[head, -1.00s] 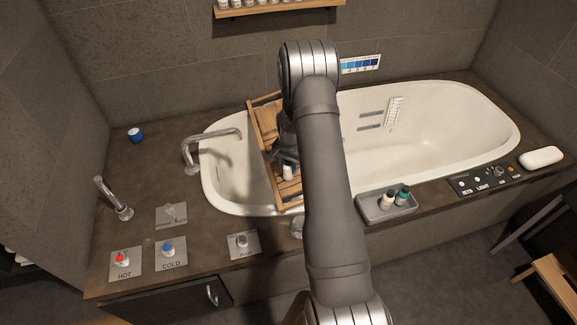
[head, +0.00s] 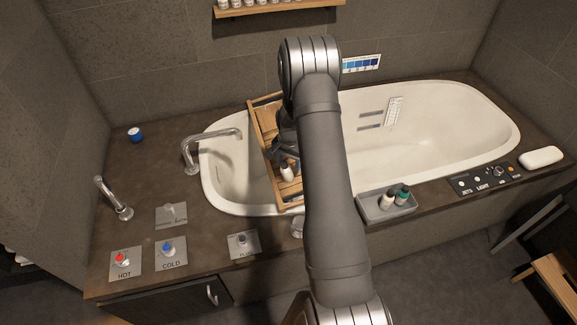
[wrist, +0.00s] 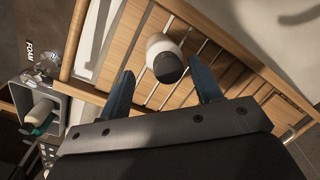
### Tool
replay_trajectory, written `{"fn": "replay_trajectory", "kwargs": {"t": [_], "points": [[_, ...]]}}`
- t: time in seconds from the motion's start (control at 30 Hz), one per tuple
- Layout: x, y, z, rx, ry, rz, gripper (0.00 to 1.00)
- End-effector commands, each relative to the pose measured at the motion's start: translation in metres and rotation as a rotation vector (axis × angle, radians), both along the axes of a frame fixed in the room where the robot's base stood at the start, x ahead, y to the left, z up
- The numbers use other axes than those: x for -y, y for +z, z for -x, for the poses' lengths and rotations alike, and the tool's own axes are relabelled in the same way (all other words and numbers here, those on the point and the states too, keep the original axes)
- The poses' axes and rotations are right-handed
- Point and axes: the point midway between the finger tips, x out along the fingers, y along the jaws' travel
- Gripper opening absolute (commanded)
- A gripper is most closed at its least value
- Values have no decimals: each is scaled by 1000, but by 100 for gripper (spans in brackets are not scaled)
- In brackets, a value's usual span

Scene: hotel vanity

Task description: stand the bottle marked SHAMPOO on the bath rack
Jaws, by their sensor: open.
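A white bottle with a dark cap (head: 287,173) stands on the wooden bath rack (head: 258,118), which lies across the tub. No lettering shows on it, so I cannot read whether it is marked SHAMPOO. In the wrist view the same bottle (wrist: 160,44) is seen from its cap end, over the rack's slats (wrist: 128,50). My gripper (wrist: 161,72) is open, its two blue-grey fingers apart on either side of the cap, with gaps showing. In the head view my gripper (head: 284,150) is partly hidden by my arm, just behind the bottle.
A grey tray (head: 373,216) on the tub's front ledge holds a cream bottle (head: 387,200) and a teal bottle (head: 403,195), both dark-capped. The tub faucet (head: 212,135) is left of the rack. A control panel (head: 484,180) and soap-like white bar (head: 541,157) lie right.

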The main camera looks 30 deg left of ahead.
Motion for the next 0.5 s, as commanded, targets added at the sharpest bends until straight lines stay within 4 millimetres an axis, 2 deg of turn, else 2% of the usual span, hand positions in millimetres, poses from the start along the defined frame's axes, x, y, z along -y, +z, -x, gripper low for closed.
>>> {"fn": "replay_trajectory", "kwargs": {"t": [0.3, 0.5], "points": [[-1, 67, -1, 2, 0, -2, 59], [0, 95, 0, 0, 0, -1, 59]]}}
